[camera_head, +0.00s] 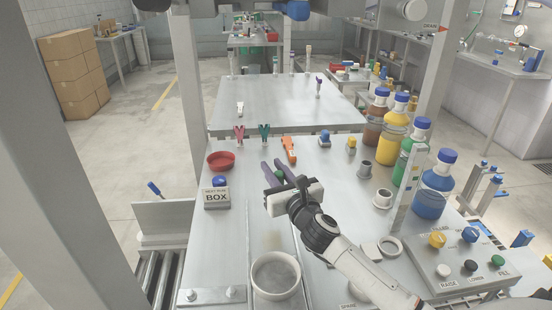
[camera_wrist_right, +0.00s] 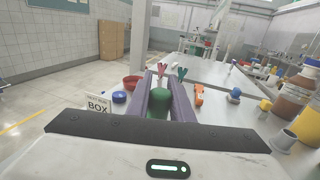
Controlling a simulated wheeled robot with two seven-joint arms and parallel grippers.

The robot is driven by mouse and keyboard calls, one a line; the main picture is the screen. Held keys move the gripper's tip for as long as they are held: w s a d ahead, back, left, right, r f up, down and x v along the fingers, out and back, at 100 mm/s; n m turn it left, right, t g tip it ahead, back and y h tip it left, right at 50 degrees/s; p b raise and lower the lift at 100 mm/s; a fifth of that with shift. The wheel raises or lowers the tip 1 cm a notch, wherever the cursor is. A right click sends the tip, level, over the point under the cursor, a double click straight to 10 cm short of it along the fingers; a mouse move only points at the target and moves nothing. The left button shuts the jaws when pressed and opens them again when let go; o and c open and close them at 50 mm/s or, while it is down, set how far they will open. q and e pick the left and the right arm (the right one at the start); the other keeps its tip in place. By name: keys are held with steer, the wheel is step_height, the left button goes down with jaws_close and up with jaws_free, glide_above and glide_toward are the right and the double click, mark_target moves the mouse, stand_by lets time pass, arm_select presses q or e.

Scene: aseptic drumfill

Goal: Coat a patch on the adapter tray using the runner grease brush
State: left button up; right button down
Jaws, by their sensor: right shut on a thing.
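My right gripper (camera_head: 273,173) reaches over the middle of the near steel table, its purple fingers pointing away from me. It is shut on a green, rounded handle (camera_wrist_right: 159,105), which shows between the fingers in the wrist view. Only this green part is visible, so I cannot tell for certain that it is the runner grease brush; any bristles are hidden. Grey adapter-like parts stand on the right of the table: two flanged cups (camera_head: 383,199) and a ring (camera_head: 390,246). I cannot clearly pick out the adapter tray. My left gripper is not in view.
Several bottles (camera_head: 432,196) and a button panel (camera_head: 462,260) line the right. A grey pot (camera_head: 276,276) stands in front.

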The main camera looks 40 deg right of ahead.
steer(key=shift+r, duration=1.55)
steer(key=shift+f, duration=0.1)
